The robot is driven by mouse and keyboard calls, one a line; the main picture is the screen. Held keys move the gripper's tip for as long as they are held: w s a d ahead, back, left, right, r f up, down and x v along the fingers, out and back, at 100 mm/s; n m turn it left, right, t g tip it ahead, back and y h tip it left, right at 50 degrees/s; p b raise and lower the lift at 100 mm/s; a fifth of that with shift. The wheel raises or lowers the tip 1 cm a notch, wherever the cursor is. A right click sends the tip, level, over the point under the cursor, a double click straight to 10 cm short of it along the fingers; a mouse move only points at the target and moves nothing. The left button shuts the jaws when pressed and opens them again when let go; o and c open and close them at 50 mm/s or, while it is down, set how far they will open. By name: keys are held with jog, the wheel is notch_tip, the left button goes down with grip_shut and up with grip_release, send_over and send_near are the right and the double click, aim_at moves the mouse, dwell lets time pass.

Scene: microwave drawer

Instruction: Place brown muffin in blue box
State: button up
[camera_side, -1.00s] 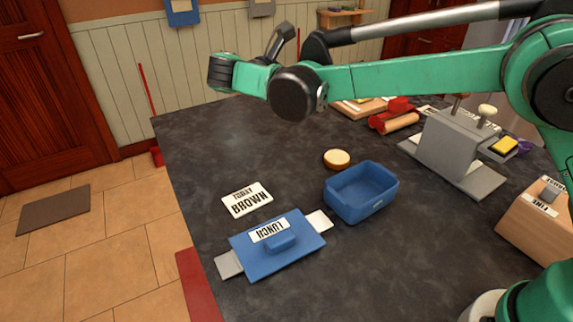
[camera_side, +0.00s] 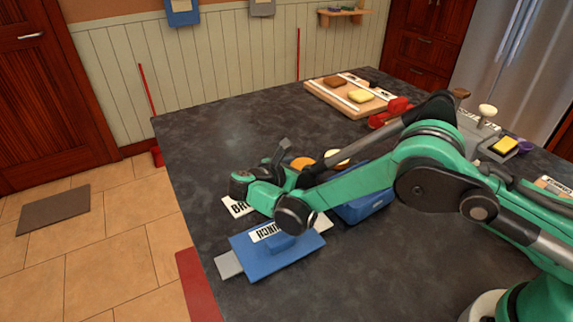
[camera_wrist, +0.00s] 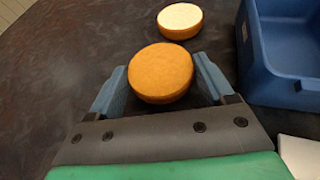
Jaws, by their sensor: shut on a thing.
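In the wrist view, my gripper (camera_wrist: 161,82) is shut on a round orange-brown muffin (camera_wrist: 160,72), with a blue finger on each side. In the side view the muffin (camera_side: 303,162) shows behind my wrist; I cannot tell if it touches the counter. The open blue box (camera_side: 368,208) is just right of it, partly hidden by my arm. In the wrist view the box (camera_wrist: 291,88) is at the right edge, and its visible floor is empty.
A cream-topped round muffin (camera_wrist: 180,20) lies beyond the held one, near the box. The blue LUNCH lid (camera_side: 290,255) lies in front of the box. A printed card (camera_side: 234,206) is partly covered by my wrist. A wooden board (camera_side: 325,97) and red object (camera_side: 389,113) lie farther back.

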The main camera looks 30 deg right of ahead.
jog(key=shift+f, duration=0.55)
jog(key=shift+f, duration=0.2)
jog(key=o, duration=1.2)
jog(key=shift+c, duration=0.2)
